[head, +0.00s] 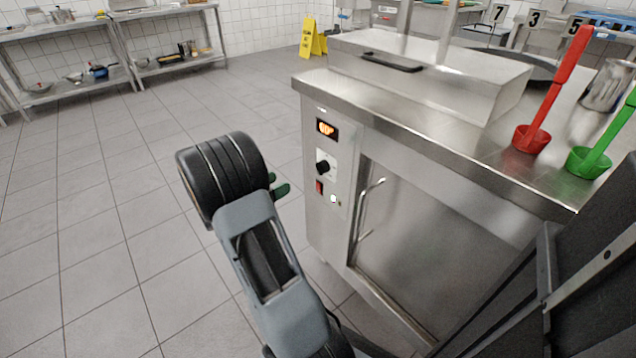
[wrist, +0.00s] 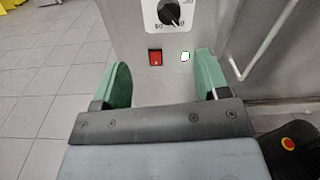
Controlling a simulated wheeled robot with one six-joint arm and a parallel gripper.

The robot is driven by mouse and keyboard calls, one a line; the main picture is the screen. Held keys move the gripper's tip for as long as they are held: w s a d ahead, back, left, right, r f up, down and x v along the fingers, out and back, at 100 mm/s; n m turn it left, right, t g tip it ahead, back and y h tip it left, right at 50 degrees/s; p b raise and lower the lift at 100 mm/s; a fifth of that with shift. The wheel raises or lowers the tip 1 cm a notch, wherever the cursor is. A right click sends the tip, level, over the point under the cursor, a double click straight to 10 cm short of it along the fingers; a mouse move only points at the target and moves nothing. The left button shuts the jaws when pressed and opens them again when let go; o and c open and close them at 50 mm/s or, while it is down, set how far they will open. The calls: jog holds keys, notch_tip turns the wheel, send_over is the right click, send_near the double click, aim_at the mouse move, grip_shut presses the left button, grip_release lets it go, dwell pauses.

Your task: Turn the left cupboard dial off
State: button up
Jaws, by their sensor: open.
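The black cupboard dial (head: 323,167) sits on the control panel at the left of the steel cupboard's front, below a lit orange display (head: 326,128). In the wrist view the dial (wrist: 169,13) is at the top edge, partly cut off, with a scale around it. A red switch (wrist: 155,58) and a small white light (wrist: 185,57) are below it. My gripper (wrist: 161,80) is open and empty, its green fingers apart, pointing at the panel below the dial. In the head view the gripper (head: 281,188) is left of the panel, partly hidden by my arm.
The cupboard door handle (head: 366,210) sticks out right of the panel. The worktop (head: 420,115) above holds a steel lid, and red (head: 531,139) and green (head: 588,162) ladles. Tiled floor on the left is free. A yellow floor sign (head: 313,38) stands behind.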

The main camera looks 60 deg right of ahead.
aim_at(318, 167)
jog(key=shift+m+g, duration=0.5)
jog(key=x, duration=0.4)
jog(key=b+x, duration=0.1)
jog(key=x, duration=0.4)
jog(key=f+b+x, duration=0.1)
jog(key=x, duration=0.4)
jog(key=shift+s+a, duration=0.1)
jog(key=shift+s, duration=0.25)
jog(key=shift+c, duration=0.4)
jog(key=c, duration=0.7)
jog(key=shift+c, duration=0.7)
